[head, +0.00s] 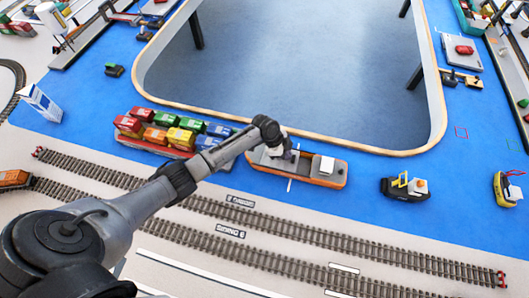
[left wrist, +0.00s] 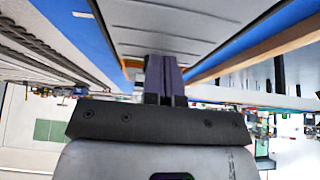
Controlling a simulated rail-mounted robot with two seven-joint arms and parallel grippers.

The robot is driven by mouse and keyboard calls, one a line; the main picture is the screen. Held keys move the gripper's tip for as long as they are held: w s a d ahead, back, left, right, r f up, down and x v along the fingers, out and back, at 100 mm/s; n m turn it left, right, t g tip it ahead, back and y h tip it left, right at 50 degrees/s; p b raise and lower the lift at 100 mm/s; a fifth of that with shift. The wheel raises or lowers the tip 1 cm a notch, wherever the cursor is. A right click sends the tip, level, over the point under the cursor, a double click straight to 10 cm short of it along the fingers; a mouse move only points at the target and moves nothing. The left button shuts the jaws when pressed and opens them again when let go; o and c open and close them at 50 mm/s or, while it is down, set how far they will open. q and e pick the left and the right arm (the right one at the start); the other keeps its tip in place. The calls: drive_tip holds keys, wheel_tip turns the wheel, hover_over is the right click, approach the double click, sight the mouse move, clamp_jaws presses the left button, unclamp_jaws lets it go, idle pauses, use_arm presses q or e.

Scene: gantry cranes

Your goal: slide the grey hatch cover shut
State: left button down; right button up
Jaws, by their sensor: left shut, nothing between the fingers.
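An orange-and-grey ship (head: 328,180) with a white cabin lies on the blue water surface, in the middle of the head view. My left gripper (head: 283,152) is over its left part and hides much of the deck there. In the left wrist view the fingers (left wrist: 163,78) are shut together with nothing between them. A grey ridged panel, which looks like the hatch cover (left wrist: 180,22), fills the top of that view just beyond the fingertips. I cannot tell whether they touch it, nor how far the cover is open. My right gripper is not in view.
A ship with coloured containers (head: 175,134) lies close on the left, beside my left arm. A small black boat (head: 405,188) and a yellow boat (head: 507,189) are to the right. Railway tracks (head: 300,262) run in front. A large rimmed opening (head: 310,70) is behind the ship.

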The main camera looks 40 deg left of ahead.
sight(295, 158)
use_arm(q)
drive_tip(key=shift+w+d+b, duration=0.15)
drive_tip(key=shift+w+d, duration=0.25)
drive_tip(key=shift+d, duration=0.4)
drive_tip(key=shift+w+d+b, duration=0.15)
drive_tip(key=shift+w+d, duration=0.25)
drive_tip(key=shift+d, duration=0.4)
drive_tip(key=shift+w+d, duration=0.25)
drive_tip(key=shift+d, duration=0.25)
drive_tip(key=shift+w+d, duration=0.25)
drive_tip(key=shift+d, duration=0.2)
drive_tip(key=shift+a, duration=0.15)
drive_tip(key=shift+s+a+r+p, duration=0.25)
drive_tip(key=shift+s+a+p, duration=0.05)
drive_tip(key=shift+a+p, duration=0.1)
wheel_tip(295, 158, up, 10)
drive_tip(key=p, duration=0.8)
drive_tip(key=shift+p, duration=0.4)
drive_tip(key=shift+f, duration=0.1)
drive_tip(key=shift+n, duration=0.3)
